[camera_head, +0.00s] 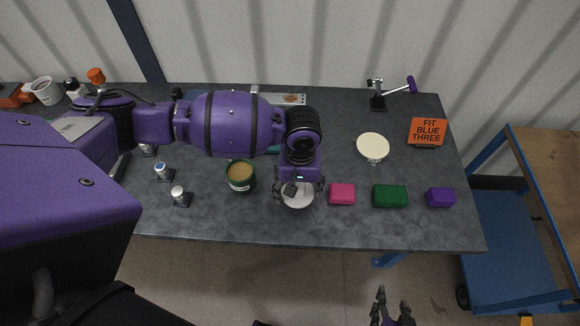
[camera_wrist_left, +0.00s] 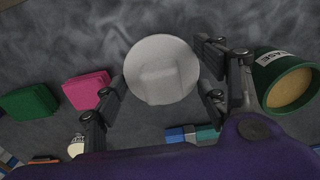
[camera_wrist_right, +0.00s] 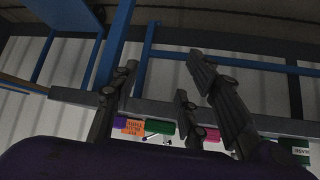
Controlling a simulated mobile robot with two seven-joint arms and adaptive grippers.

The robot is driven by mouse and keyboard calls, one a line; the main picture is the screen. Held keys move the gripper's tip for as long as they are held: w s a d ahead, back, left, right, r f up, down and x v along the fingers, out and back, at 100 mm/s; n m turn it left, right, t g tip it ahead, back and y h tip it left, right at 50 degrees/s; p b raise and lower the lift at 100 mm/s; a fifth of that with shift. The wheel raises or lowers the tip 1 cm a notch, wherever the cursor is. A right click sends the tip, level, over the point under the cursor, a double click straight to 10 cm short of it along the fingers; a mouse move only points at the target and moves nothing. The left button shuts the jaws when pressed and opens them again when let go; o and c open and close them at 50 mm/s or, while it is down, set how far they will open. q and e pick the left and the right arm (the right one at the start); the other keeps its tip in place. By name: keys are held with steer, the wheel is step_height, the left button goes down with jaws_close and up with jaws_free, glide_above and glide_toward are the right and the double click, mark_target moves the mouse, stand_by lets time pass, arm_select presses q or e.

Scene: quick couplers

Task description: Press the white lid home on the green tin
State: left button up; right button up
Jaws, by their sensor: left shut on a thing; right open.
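The green tin (camera_head: 241,184) stands open on the table, its inside tan, left of my left gripper; it also shows at the right of the left wrist view (camera_wrist_left: 270,66). The white lid (camera_head: 297,199) is a round disc with a block-like knob, below my left gripper (camera_head: 300,187). In the left wrist view the lid (camera_wrist_left: 160,48) lies between my fingers, which are shut on it. Whether it touches the table I cannot tell. My right gripper (camera_head: 393,306) is open and empty, off the table's front edge.
Pink (camera_head: 342,194), green (camera_head: 389,196) and purple (camera_head: 441,197) blocks stand right of the lid. A cream round-topped stand (camera_head: 373,147), an orange sign (camera_head: 428,131) and a toggle clamp (camera_head: 378,98) are behind. Small fittings (camera_head: 181,196) stand left of the tin. The front strip is clear.

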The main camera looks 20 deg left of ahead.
mark_target(302, 204)
arm_select(q)
steer(key=s+r, duration=0.1)
steer(key=s+d+r, duration=0.1)
steer(key=r, duration=0.1)
steer(key=s+d+r, duration=0.1)
steer(key=r, duration=0.1)
steer(key=shift+p, duration=0.35)
steer(key=s+d+r, duration=0.3)
steer(key=s+d, duration=0.1)
steer(key=s, duration=0.3)
steer(key=shift+s+d+r+p, duration=0.15)
steer(key=shift+s+d+p, duration=0.1)
steer(key=shift+s+p, duration=0.1)
arm_select(e)
steer(key=shift+w+a+r, duration=0.3)
steer(key=shift+a+r, duration=0.2)
steer(key=shift+r, duration=0.2)
